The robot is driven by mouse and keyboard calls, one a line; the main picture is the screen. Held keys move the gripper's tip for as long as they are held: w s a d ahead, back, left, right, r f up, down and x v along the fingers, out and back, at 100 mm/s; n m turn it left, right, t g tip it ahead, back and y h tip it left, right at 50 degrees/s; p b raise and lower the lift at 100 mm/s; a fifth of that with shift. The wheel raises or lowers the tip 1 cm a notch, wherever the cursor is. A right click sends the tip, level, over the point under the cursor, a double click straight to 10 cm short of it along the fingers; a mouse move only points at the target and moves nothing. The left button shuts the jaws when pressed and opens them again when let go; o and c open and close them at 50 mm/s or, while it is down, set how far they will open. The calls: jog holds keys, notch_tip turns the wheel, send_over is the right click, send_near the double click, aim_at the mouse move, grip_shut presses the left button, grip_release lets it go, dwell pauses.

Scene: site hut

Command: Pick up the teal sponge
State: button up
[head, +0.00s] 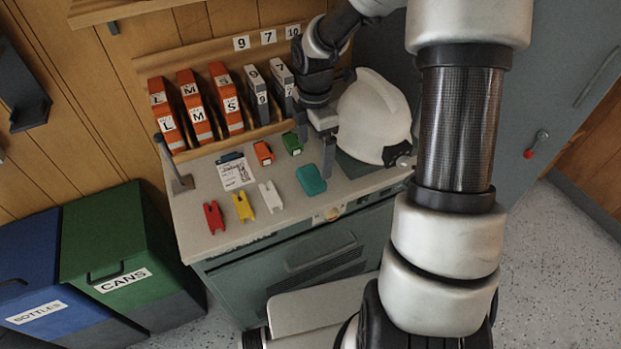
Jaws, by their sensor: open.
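The teal sponge (311,179) lies on the light grey counter (215,222), right of centre and near its front edge. My gripper (317,148) is above the counter, just behind and above the sponge, with its fingers pointing down. One finger shows close to the sponge's right side; the other is partly hidden. The jaws are open and nothing shows between them. I cannot tell whether a finger touches the sponge.
A white helmet (372,112) sits right of my gripper. Orange (263,152) and green (292,143) blocks lie behind the sponge. Red (214,217), yellow (243,207) and white (271,196) clips lie to its left. Orange binders (195,108) line the back. Bins (118,240) stand left.

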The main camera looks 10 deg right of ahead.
aim_at(311, 176)
notch_tip(311, 176, down, 3)
jog(key=f, duration=0.4)
jog(key=shift+a, duration=0.35)
jog(key=shift+f, duration=0.6)
jog(key=c, duration=1.1)
jog(key=shift+r, duration=5.05)
jog(key=shift+c, duration=0.2)
